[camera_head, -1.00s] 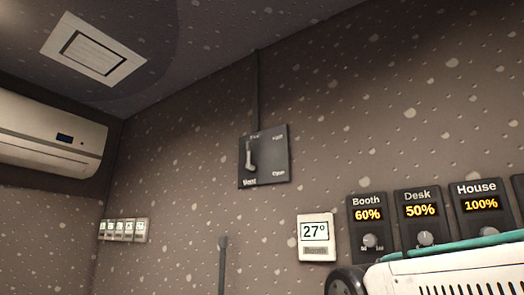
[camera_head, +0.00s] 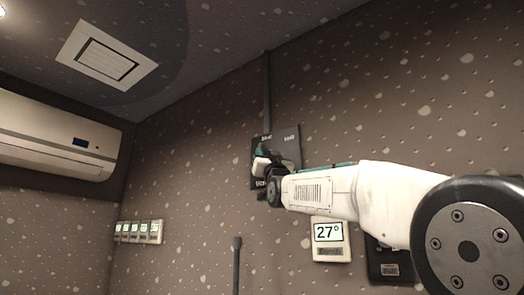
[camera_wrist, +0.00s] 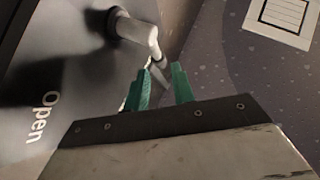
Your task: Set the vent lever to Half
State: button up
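The dark vent panel (camera_head: 290,150) is on the wall in the head view, with small labels along its top edge; the right one appears to read Half. My gripper (camera_head: 263,162) is at the panel's left side and covers most of the lever there. In the wrist view, the pale vent lever (camera_wrist: 145,32) stands out from a round pivot and bends toward my gripper (camera_wrist: 161,82). Its end lies at the gap between the two green fingertips. The fingers are apart, and I cannot see firm contact. The label Open shows on the panel (camera_wrist: 75,75) at the left.
A 27° thermostat (camera_head: 328,234) and a partly hidden fader box (camera_head: 388,262) are below my arm. A conduit (camera_head: 267,90) runs up from the panel. An air conditioner (camera_head: 55,140) is at the left.

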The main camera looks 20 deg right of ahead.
aim_at(262, 149)
jog(key=shift+x, duration=2.1)
grip_shut()
jog(key=shift+d, duration=0.15)
